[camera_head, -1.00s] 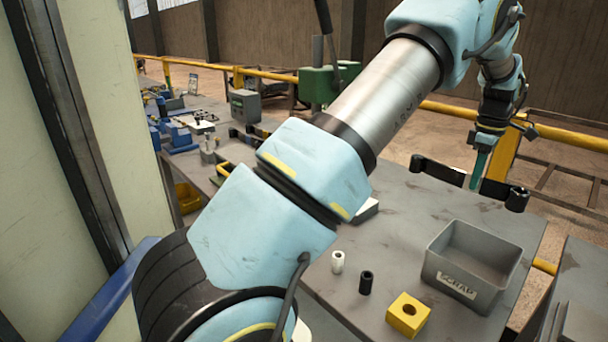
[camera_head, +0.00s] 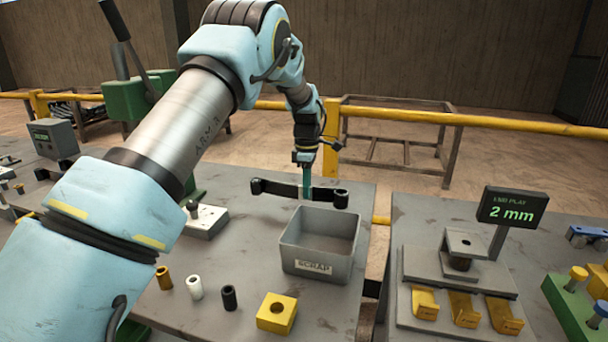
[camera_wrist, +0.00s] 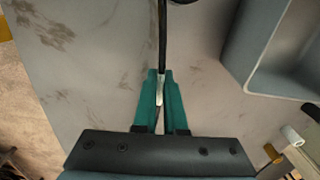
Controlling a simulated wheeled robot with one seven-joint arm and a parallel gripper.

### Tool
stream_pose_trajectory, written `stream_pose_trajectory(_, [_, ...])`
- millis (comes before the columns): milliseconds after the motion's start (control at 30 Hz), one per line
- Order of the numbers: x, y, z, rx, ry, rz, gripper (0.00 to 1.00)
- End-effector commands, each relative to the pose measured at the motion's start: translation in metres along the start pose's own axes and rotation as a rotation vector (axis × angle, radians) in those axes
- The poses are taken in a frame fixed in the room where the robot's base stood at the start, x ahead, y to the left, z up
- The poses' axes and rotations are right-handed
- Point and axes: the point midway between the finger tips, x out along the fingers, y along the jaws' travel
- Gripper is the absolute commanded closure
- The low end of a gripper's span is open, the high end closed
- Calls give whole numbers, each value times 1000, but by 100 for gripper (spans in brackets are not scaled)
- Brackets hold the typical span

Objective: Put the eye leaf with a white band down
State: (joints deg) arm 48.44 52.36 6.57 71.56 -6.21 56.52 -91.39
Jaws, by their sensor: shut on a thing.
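The eye leaf (camera_head: 278,188) is a long dark bar with a rolled eye at each end. It lies crosswise over the bench's far part, behind the scrap bin. My gripper (camera_head: 307,188) points down and is shut on the leaf's middle. In the wrist view the leaf (camera_wrist: 162,38) runs away from between the teal fingers of my gripper (camera_wrist: 160,90). A small pale patch shows between the fingertips; I cannot tell if it is the white band. The leaf looks close above the bench top, but the gap is unclear.
The grey scrap bin (camera_head: 292,258) stands just in front of the leaf. A yellow block (camera_head: 276,313) and gold, white (camera_head: 194,287) and black (camera_head: 229,298) bushings stand nearer. A second bench at right holds a fixture and a "2 mm" display (camera_head: 512,208). Bare bench surrounds the bin.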

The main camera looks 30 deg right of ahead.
Motion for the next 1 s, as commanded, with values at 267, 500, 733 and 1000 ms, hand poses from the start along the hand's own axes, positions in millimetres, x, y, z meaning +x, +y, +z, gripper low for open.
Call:
stream_pose_trajectory(267, [15,1,0,0,-1,2,100])
stream_pose_trajectory(500, [40,1,0,-1,-1,4,100])
stream_pose_trajectory(733, [41,2,0,0,-1,5,100])
stream_pose_trajectory(1000, [45,0,0,0,0,2,76])
